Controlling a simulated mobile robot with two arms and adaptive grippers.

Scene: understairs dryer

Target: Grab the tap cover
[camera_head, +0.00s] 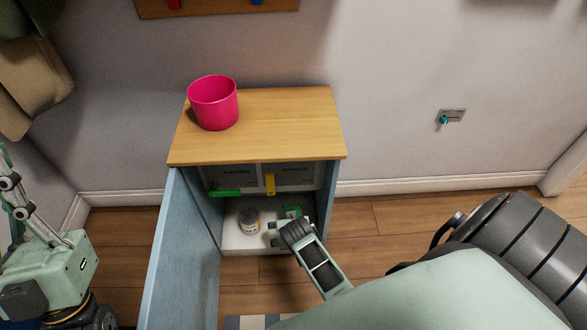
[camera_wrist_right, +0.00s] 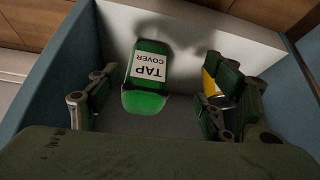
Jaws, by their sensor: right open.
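The tap cover (camera_wrist_right: 146,75) is a green item with a white label reading TAP COVER. It lies on the white floor of the cabinet's lower compartment, and part of it shows as a green patch in the head view (camera_head: 291,211). My right gripper (camera_wrist_right: 150,103) is open, with one finger on each side of the tap cover in the wrist view and the cover a little beyond them. In the head view my right gripper (camera_head: 276,233) reaches into the front of the cabinet and hides part of the cover. My left gripper does not show.
A jar (camera_head: 249,221) stands left of the tap cover. The blue cabinet door (camera_head: 181,255) stands open on the left. Above are grey bins (camera_head: 300,175) with green and yellow items at their front. A pink pot (camera_head: 214,103) stands on the wooden top (camera_head: 285,125).

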